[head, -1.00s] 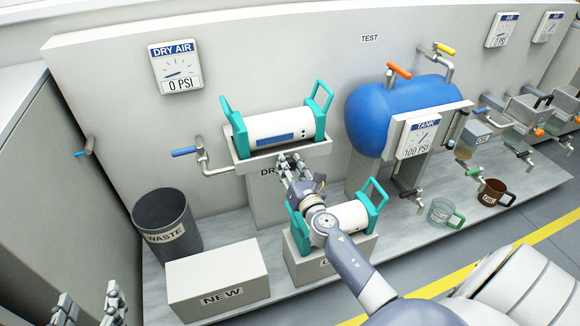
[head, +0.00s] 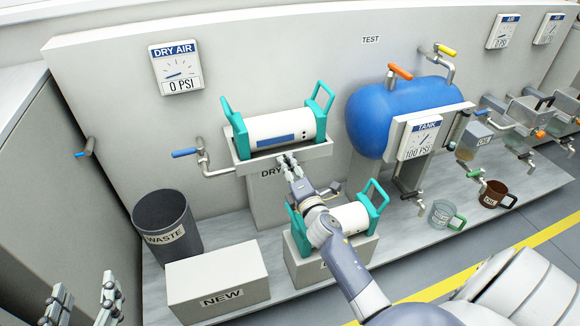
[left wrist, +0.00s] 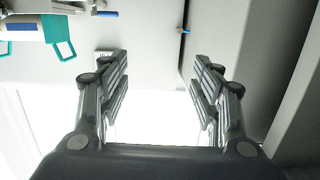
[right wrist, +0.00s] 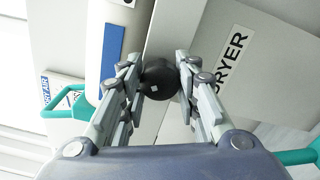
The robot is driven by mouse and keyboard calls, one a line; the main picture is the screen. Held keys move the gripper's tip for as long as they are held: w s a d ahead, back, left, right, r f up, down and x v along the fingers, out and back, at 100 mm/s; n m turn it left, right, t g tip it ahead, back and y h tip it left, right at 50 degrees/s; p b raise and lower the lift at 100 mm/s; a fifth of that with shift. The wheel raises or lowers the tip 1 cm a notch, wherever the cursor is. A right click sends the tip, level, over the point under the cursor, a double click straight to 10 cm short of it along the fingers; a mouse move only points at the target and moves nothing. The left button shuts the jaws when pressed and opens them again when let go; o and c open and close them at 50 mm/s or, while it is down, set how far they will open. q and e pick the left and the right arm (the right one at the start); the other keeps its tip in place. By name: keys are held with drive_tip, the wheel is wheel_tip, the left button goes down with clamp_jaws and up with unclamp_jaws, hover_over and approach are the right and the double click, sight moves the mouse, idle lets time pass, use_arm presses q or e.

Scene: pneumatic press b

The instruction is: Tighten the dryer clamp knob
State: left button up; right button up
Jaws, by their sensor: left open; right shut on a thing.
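The dryer (head: 262,195) is a grey stand with a tray on top, below the DRY AIR gauge. A white canister with teal handles (head: 275,128) lies in its tray. A round black knob (right wrist: 160,82) on the dryer's front shows in the right wrist view. My right gripper (right wrist: 160,78) is shut on this knob, with a finger on each side; it also shows in the head view (head: 288,163), where it hides the knob. My left gripper (head: 85,290) is open and empty at the lower left; its spread fingers show in the left wrist view (left wrist: 160,95).
A blue-handled valve (head: 185,152) sits left of the dryer. A second teal-handled canister (head: 350,217) lies on a box under my right arm. The NEW box (head: 218,275) and WASTE bin (head: 165,222) stand at left. A blue tank (head: 375,115) is at right.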

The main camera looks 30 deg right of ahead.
drive_tip(key=m+p, duration=0.1)
drive_tip(key=m, duration=0.4)
use_arm(q)
drive_tip(key=s+a+f+g+y, duration=0.1)
drive_tip(key=s+f+g, duration=0.3)
drive_tip(key=f, duration=0.4)
drive_tip(key=shift+a+g+p, duration=0.35)
drive_tip(key=shift+a+g, duration=0.05)
drive_tip(key=shift+a, duration=0.2)
use_arm(e)
drive_tip(key=shift+f+m, duration=0.15)
drive_tip(key=shift+m, duration=0.65)
drive_tip(key=o, duration=0.7)
use_arm(q)
drive_tip(key=shift+s, duration=0.1)
use_arm(e)
drive_tip(key=o, duration=0.4)
drive_tip(key=shift+s, duration=0.1)
drive_tip(key=v, duration=1.2)
